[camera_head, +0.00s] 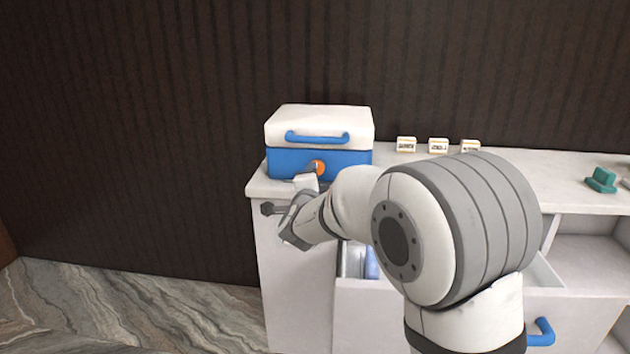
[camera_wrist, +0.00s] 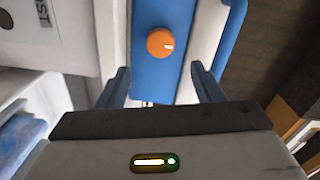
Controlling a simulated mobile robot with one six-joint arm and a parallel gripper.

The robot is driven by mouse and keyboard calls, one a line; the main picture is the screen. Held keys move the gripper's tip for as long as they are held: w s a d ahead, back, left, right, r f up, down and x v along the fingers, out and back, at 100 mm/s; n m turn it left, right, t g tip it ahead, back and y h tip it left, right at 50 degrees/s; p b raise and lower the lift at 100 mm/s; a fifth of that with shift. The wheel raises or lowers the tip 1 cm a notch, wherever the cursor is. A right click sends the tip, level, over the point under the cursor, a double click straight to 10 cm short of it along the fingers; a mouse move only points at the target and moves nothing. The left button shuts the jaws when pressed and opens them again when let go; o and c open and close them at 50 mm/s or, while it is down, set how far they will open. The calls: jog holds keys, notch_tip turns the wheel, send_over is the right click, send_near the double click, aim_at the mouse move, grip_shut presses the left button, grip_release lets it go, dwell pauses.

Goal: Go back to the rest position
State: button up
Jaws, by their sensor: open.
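My gripper (camera_head: 285,197) is in front of the left end of the counter, close to the blue box with a white lid (camera_head: 320,128). In the wrist view my gripper (camera_wrist: 162,85) is open, with nothing between its fingers. The orange knob (camera_head: 318,167) on the box's blue front also shows in the wrist view (camera_wrist: 161,43), beyond the fingertips and apart from them. The box's lid is down. My arm hides part of the counter front and the drawer.
The white counter (camera_head: 560,178) carries several small label cards (camera_head: 438,145) and a green object (camera_head: 601,180). Below, a drawer (camera_head: 372,292) with a blue handle (camera_head: 541,332) stands open, with a bluish item (camera_head: 371,262) inside. Open floor (camera_head: 110,310) lies to the left.

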jog(key=s+d+r+n+g+y+p, duration=0.3)
jog(key=s+d+r+n+g+p, duration=0.3)
jog(key=s+r+p, duration=0.25)
jog(key=s+d+n+g+p, duration=0.3)
jog(key=s+d+p, duration=0.1)
jog(key=s, duration=0.6)
jog(key=s+d+r+n+g+h+p, duration=0.1)
jog(key=s+d+n+g+p, duration=0.2)
jog(key=s+d, duration=0.3)
jog(key=s+d+r+n+g+h+p, duration=0.1)
jog(key=s+d+n+p, duration=0.3)
jog(key=s, duration=1)
jog(key=shift+d+g+p, duration=0.55)
jog(key=shift+g+p, duration=0.35)
